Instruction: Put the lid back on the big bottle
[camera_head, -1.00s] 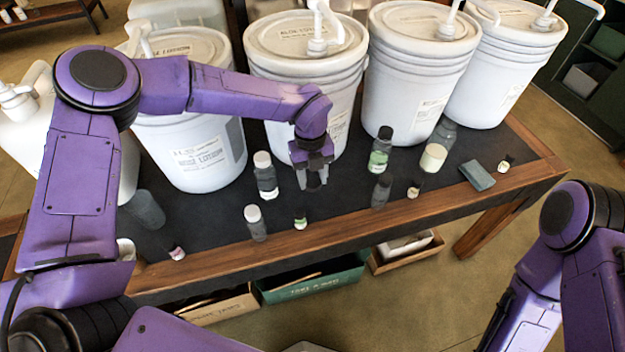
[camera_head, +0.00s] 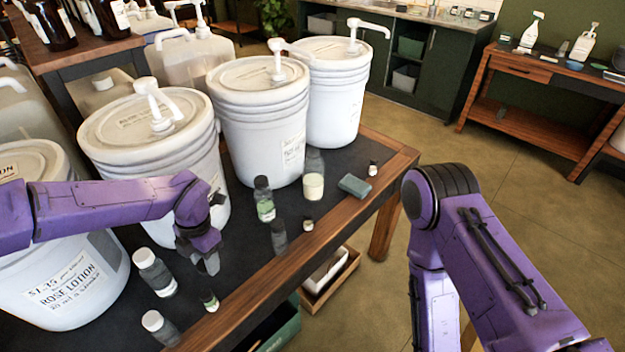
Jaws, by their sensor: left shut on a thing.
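My left gripper (camera_head: 210,264) is over the dark table top, in front of the white buckets. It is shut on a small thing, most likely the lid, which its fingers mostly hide. Near it stand a white-capped bottle (camera_head: 155,273), another white-capped bottle (camera_head: 161,328) and a black-capped bottle with a green label (camera_head: 264,202). A dark bottle (camera_head: 279,240) with no clear cap stands to the right of the gripper. A grey translucent bottle (camera_head: 315,160) stands behind a cream jar (camera_head: 313,187). I cannot tell which is the big bottle. My right gripper is out of view.
Large white pump buckets (camera_head: 160,150) line the back of the table. Small vials (camera_head: 210,301) stand near the wooden front edge (camera_head: 300,258). A grey-green block (camera_head: 355,186) lies at the right end. A wooden crate (camera_head: 330,280) is below. Floor at right is open.

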